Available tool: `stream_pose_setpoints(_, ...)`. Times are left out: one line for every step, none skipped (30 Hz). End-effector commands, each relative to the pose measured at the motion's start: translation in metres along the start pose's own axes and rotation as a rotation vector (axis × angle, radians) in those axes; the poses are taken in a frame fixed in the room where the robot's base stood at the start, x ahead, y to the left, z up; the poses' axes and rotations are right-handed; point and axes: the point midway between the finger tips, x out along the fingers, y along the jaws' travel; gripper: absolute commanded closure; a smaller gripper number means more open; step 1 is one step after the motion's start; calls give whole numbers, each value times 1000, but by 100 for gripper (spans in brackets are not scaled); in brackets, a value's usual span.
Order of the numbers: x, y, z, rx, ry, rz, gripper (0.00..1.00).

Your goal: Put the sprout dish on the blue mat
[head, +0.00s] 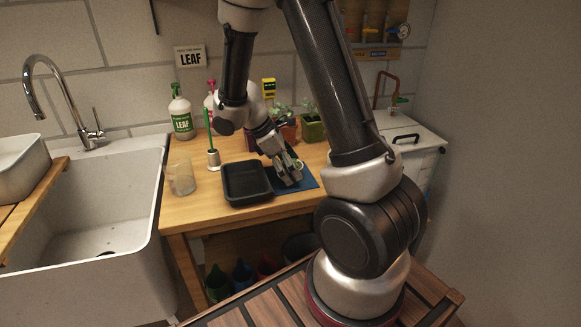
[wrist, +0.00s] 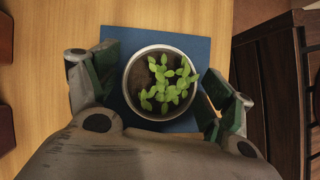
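The sprout dish (wrist: 160,83) is a round, pale-rimmed dish of dark soil with small green leaves. In the wrist view it is upright over the middle of the blue mat (wrist: 112,112), whose edges show around it. In the head view the mat (head: 310,184) lies at the right of the wooden worktop, partly hidden by my gripper (head: 290,176). My gripper (wrist: 159,92) is low over the mat, its fingers on either side of the dish. They look open, with very little space to the rim. The dish's underside is hidden.
A black tray (head: 247,184) stands just left of the mat. Potted plants (head: 312,127) are behind it. Wood is bare near the worktop's front edge.

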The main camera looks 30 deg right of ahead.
Motion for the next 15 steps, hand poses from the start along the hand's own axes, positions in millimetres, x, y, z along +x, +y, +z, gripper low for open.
stream_pose_setpoints(0, 0, 0, 0, 0, 0, 17)
stream_pose_setpoints(0, 0, 0, 0, 0, 0, 17)
stream_pose_setpoints(0, 0, 0, 0, 0, 0, 17)
stream_pose_setpoints(0, 0, 0, 0, 0, 0, 17)
stream_pose_setpoints(0, 0, 0, 0, 0, 0, 17)
stream_pose_setpoints(0, 0, 0, 0, 0, 0, 17)
stream_pose_setpoints(0, 0, 0, 0, 0, 0, 17)
stream_pose_setpoints(-1, 0, 0, 0, 0, 1, 17)
stream_pose_setpoints(-3, 0, 1, 1, 1, 1, 17)
stream_pose_setpoints(-5, 1, 1, 1, 1, 2, 17)
stream_pose_setpoints(-8, 1, 1, 1, 2, 4, 17)
stream_pose_setpoints(-13, 1, 1, 1, 2, 4, 17)
stream_pose_setpoints(-18, 1, 1, 0, 1, 4, 17)
stream_pose_setpoints(-24, 1, 0, 0, 2, 6, 17)
stream_pose_setpoints(-33, 1, 0, 1, 4, 5, 17)
